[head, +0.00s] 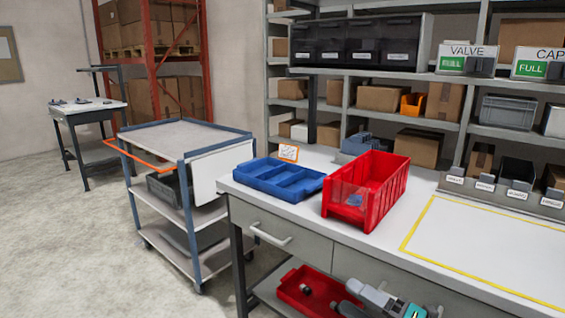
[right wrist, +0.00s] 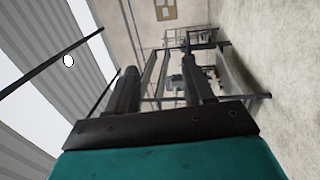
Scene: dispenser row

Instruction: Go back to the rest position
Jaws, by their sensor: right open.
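My right gripper (head: 350,298) shows at the bottom of the head view, in front of the workbench. It is empty. In the right wrist view its two dark fingers (right wrist: 160,78) stand apart with nothing between them. My left gripper is not in view. The workbench (head: 400,247) has a white top; a blue divided tray (head: 272,188) and a red bin (head: 350,210) stand on it, the bin with a small blue thing inside. The gripper is apart from both and below the top in the picture.
A grey cart (head: 180,135) stands left of the bench. A red bin (head: 290,285) with dark round things lies on the bench's lower shelf. Shelving (head: 345,105) with bins and boxes rises behind the bench. The floor (head: 70,240) at left is clear.

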